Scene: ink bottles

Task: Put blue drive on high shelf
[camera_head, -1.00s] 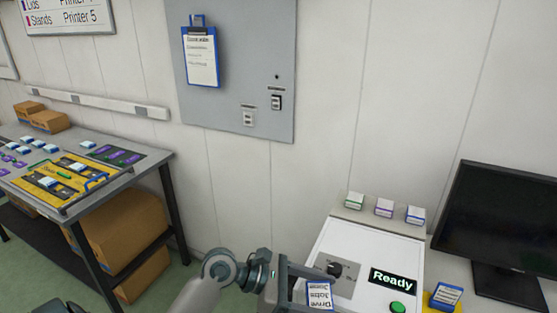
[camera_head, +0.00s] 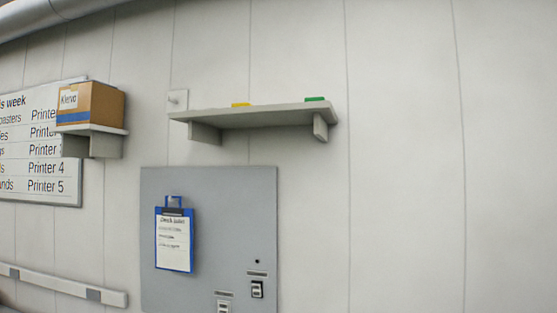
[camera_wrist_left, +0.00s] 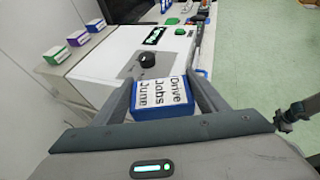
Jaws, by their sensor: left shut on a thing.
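In the left wrist view, my left gripper (camera_wrist_left: 161,97) is shut on a blue drive (camera_wrist_left: 165,108) with a white label that reads "Drive Jobs June". The drive sits between the two fingers, in front of a white machine. In the head view the high shelf (camera_head: 255,117) is a grey wall shelf at the upper middle. A yellow item (camera_head: 241,105) and a green item (camera_head: 315,99) lie on it, only their edges showing above the board. The rest of the shelf top is hidden from below. Neither gripper shows in the head view.
A cardboard box (camera_head: 90,103) stands on a smaller shelf at the left. A grey panel (camera_head: 215,240) with a clipboard (camera_head: 174,240) hangs below the high shelf. The white machine (camera_wrist_left: 135,57) has a dark knob; several small boxed drives (camera_wrist_left: 76,38) stand beside it.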

